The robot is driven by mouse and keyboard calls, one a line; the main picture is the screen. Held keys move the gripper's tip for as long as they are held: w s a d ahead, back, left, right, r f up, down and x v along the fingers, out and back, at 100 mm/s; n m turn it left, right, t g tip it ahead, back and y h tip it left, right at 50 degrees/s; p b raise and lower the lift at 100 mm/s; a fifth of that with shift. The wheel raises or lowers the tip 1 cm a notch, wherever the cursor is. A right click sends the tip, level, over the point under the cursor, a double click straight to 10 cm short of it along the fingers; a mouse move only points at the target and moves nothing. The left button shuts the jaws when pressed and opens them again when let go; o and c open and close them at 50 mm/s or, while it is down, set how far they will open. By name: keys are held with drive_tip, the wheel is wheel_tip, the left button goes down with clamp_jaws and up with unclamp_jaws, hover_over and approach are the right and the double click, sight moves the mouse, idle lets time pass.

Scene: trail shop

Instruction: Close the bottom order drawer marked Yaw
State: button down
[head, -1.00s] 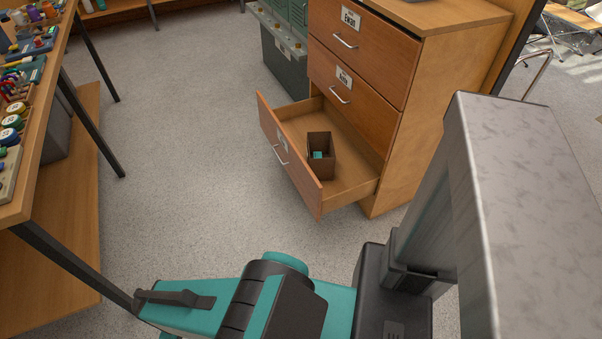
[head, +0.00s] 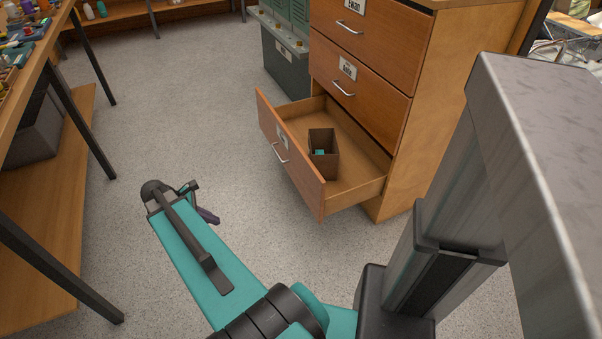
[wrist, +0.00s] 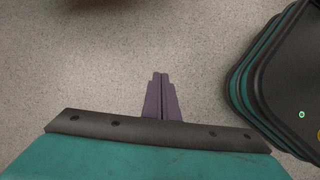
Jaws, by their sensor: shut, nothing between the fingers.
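The bottom drawer (head: 301,163) of the wooden cabinet stands pulled well out, with a silver handle and a white label on its front that is too small to read. A small brown open box (head: 323,155) with a teal item inside sits in the drawer. My gripper (head: 209,216) is low over the floor, left of the drawer front and apart from it. In the wrist view, its purple fingers (wrist: 161,95) are together and empty over bare grey floor. The drawer cannot be clearly made out in the wrist view.
Two upper drawers (head: 360,88) of the cabinet are shut. A grey-green metal unit (head: 281,56) stands behind it. A workbench (head: 61,38) with a lower shelf runs along the left. The floor (head: 190,110) between bench and drawer is clear.

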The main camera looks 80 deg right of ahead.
drive_tip(key=s+d+r+g+b, duration=0.1)
drive_tip(key=s+d+r+b, duration=0.3)
drive_tip(key=d, duration=0.6)
drive_tip(key=s+d+r+n+g+h+b, duration=0.1)
drive_tip(key=s+d+r+b, duration=0.3)
drive_tip(key=s+d+r, duration=0.4)
drive_tip(key=s+d+g, duration=0.1)
drive_tip(key=s+d, duration=0.2)
drive_tip(key=shift+s+n+h, duration=0.3)
drive_tip(key=b, duration=0.6)
approach(309, 166)
drive_tip(key=shift+x, duration=2.95)
drive_tip(key=shift+a+f, duration=0.1)
drive_tip(key=shift+a, duration=0.05)
drive_tip(key=shift+p, duration=0.3)
